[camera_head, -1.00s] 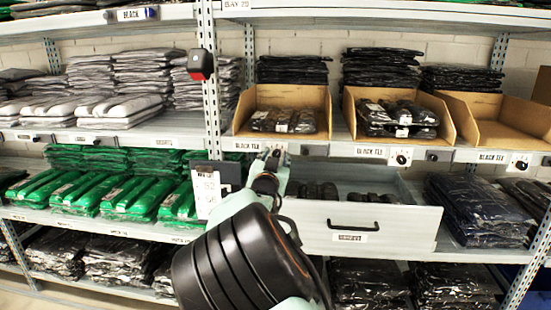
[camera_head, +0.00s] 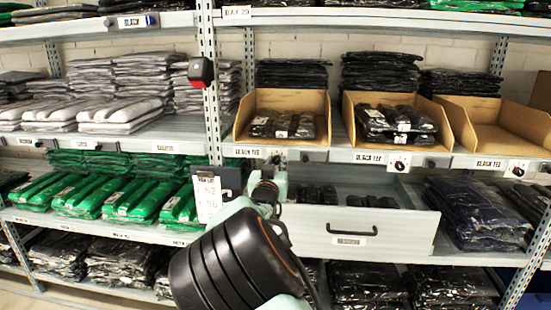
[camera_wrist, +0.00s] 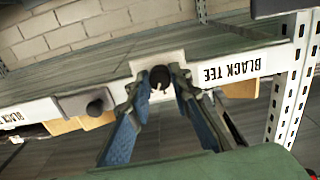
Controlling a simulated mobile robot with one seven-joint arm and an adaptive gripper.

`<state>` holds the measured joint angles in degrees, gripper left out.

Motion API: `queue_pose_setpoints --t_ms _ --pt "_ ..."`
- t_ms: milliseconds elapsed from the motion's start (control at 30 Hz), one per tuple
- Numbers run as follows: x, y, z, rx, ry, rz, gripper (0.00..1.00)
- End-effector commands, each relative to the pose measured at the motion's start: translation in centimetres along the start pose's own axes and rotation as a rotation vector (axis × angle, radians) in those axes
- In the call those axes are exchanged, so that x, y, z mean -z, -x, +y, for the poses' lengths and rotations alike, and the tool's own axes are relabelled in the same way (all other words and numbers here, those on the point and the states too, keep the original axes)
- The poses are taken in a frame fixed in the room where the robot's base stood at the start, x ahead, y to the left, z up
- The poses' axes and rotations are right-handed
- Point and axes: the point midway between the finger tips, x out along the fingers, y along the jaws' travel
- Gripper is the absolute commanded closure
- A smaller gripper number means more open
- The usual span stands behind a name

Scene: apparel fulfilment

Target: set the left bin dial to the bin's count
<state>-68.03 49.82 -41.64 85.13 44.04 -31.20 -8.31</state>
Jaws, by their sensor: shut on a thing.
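The left bin (camera_head: 246,125) is an open cardboard bin on the middle shelf, holding a few black wrapped tees (camera_head: 283,124). Its dial (camera_head: 278,155) is on the shelf edge below, beside a "BLACK TEE" label. In the wrist view the dial's dark round knob (camera_wrist: 160,77) sits on a white plate, its marks mostly covered, so I cannot read its setting. My gripper (camera_wrist: 160,88) has one finger on each side of the knob and is shut on it. In the head view my gripper is largely hidden by my arm at the shelf edge.
The middle bin (camera_head: 351,138) holds black tees and has its own dial (camera_head: 399,162). The right bin (camera_head: 464,128) looks empty, with another dial (camera_head: 517,168). An open grey drawer (camera_head: 410,231) juts out below. A dark knob (camera_wrist: 95,105) is near my gripper.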

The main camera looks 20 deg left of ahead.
Motion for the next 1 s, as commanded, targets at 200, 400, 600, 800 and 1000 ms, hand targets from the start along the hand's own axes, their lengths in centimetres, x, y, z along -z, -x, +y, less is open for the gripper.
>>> queue_pose_setpoints --t_ms 200,400,600,800,1000 --pt "0.36 0.01 0.02 0.001 0.207 -0.002 1.00" --pt "0.27 0.02 0.02 0.001 0.398 -0.002 1.00" --pt "0.18 0.04 -0.03 0.002 0.587 -0.002 1.00" --pt "0.10 0.03 0.01 0.001 0.773 -0.001 1.00" --pt "0.03 0.04 -0.02 0.002 0.931 -0.001 1.00"
